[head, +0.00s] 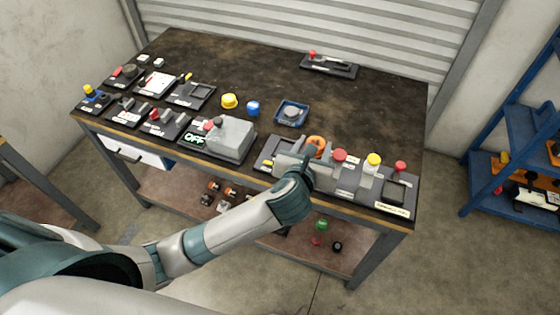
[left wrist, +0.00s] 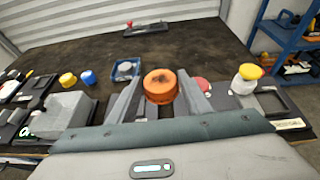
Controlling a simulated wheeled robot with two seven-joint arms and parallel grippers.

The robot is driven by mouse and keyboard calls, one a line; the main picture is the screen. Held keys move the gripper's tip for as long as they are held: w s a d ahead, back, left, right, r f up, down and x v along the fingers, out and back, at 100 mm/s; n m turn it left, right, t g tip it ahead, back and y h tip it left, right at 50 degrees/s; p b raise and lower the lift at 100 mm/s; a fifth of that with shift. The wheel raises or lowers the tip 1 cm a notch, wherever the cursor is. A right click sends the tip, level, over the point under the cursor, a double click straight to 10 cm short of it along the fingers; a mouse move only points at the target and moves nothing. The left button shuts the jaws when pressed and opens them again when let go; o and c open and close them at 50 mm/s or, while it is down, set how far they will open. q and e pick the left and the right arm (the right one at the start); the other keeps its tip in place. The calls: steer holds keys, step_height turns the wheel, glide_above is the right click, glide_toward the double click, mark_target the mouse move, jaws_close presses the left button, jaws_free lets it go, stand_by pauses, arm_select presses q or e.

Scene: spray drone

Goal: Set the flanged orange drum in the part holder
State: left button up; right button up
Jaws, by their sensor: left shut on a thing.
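The flanged orange drum (head: 316,145) is at the fingertips of my left gripper (head: 309,154), over the long grey board at the table's front edge. In the left wrist view the drum (left wrist: 160,86) sits between the two grey fingers, its round top with a dark middle facing the camera. The left gripper (left wrist: 160,100) is shut on it. The drum's underside is hidden, and I cannot tell whether it touches the board. Which fixture is the part holder is unclear; the board has a dark square recess (head: 394,192) at its right end. My right gripper is not in view.
A blue tray (head: 292,112), yellow piece (head: 229,101) and blue piece (head: 253,108) lie left. A grey box (head: 219,137) stands farther left. The back right tabletop is mostly clear.

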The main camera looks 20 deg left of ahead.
mark_target(290, 142)
arm_select(q)
steer(key=shift+s+f, duration=0.25)
steer(key=shift+s, duration=0.15)
steer(key=shift+w+a+f, duration=0.1)
steer(key=shift+w+a, duration=0.05)
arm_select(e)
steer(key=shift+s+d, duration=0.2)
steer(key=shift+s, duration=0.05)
